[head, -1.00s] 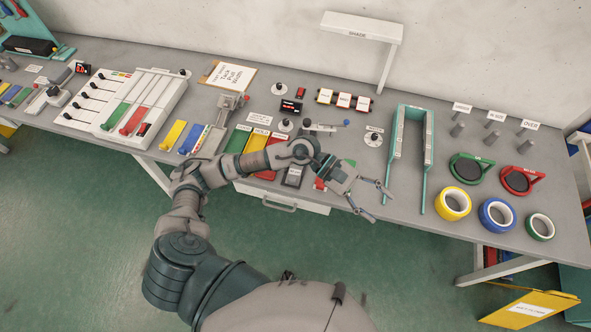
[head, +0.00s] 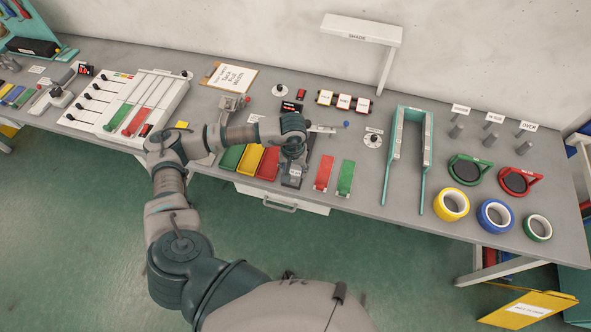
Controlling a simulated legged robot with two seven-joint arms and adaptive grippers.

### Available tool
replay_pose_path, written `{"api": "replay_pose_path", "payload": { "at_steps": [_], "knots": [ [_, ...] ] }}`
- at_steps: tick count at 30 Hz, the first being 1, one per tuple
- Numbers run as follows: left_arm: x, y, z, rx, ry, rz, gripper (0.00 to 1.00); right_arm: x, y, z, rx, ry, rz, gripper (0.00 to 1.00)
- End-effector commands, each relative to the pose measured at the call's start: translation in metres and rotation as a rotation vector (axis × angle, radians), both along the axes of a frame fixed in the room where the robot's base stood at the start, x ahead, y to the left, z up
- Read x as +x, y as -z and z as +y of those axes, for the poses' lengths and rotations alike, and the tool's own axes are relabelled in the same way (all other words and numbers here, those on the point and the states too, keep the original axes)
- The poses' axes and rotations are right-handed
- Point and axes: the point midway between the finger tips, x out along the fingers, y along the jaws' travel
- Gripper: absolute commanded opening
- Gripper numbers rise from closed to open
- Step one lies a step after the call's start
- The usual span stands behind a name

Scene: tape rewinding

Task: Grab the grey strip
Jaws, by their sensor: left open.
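A dark grey strip (head: 291,182) lies near the front edge of the table, left of a red strip (head: 324,173) and a green strip (head: 345,178). My left gripper (head: 293,164) points down over the grey strip and hides much of it. The gripper is open. I cannot tell whether its fingers touch the strip. My right gripper is not in view.
Green, yellow and red bins (head: 267,164) stand just left of the grey strip. A teal frame (head: 428,155) stands to the right, with yellow, blue and green tape rolls (head: 495,214) beyond it. A drawer handle (head: 280,205) juts out below.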

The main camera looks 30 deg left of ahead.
Motion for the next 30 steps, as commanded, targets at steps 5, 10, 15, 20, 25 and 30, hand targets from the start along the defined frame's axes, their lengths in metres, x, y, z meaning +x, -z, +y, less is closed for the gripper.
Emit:
{"api": "replay_pose_path", "payload": {
  "at_steps": [5,10,15,20,25,30],
  "knots": [
    [0.000,0.018,0.001,-0.002,-0.002,-0.001,0.58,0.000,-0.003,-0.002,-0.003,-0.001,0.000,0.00],
    [0.002,0.035,0.004,-0.002,-0.002,0.003,0.58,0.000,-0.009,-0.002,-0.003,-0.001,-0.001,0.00],
    [0.006,0.062,0.006,-0.002,-0.001,0.001,0.58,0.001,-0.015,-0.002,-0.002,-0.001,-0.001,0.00],
    [0.006,0.072,0.006,-0.004,-0.002,-0.001,0.58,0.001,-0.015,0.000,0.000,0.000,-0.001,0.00],
    [0.006,0.073,0.006,-0.003,-0.001,-0.001,0.58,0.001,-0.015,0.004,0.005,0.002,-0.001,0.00],
    [0.006,0.073,0.006,-0.003,-0.001,-0.001,0.18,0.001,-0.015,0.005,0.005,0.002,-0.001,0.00]
  ]
}}
